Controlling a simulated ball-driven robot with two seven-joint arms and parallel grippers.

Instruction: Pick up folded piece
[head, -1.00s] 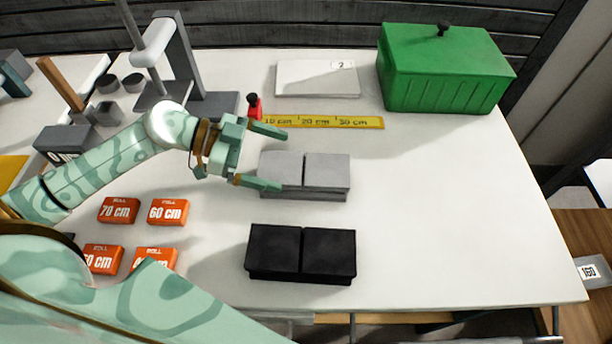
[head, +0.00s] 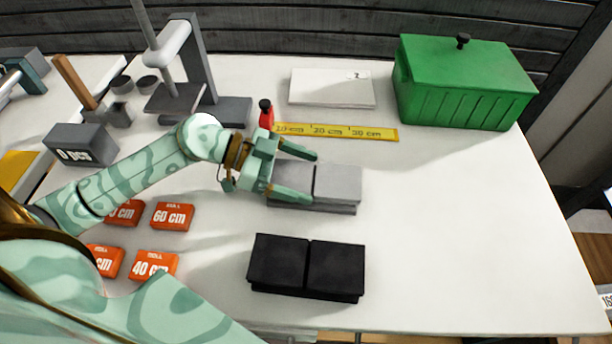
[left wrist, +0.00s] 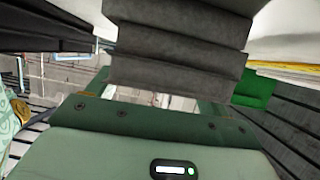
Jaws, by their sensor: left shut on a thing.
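The grey folded piece (head: 337,182) lies on the white table, with a seam across its middle. My left gripper (head: 303,174) is at its left end, one finger on the far side and one on the near side. It is shut on the piece. In the left wrist view the grey folded piece (left wrist: 178,45) fills the upper middle in stacked layers, right at the gripper (left wrist: 165,105). The fingers hide part of its left end. The right gripper is not in view.
A black folded piece (head: 307,265) lies nearer the front edge. A yellow ruler (head: 340,131), a red bottle (head: 266,116), a white slab (head: 331,88) and a green lidded box (head: 466,85) stand behind. Orange roll blocks (head: 172,216) lie left. The right side of the table is clear.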

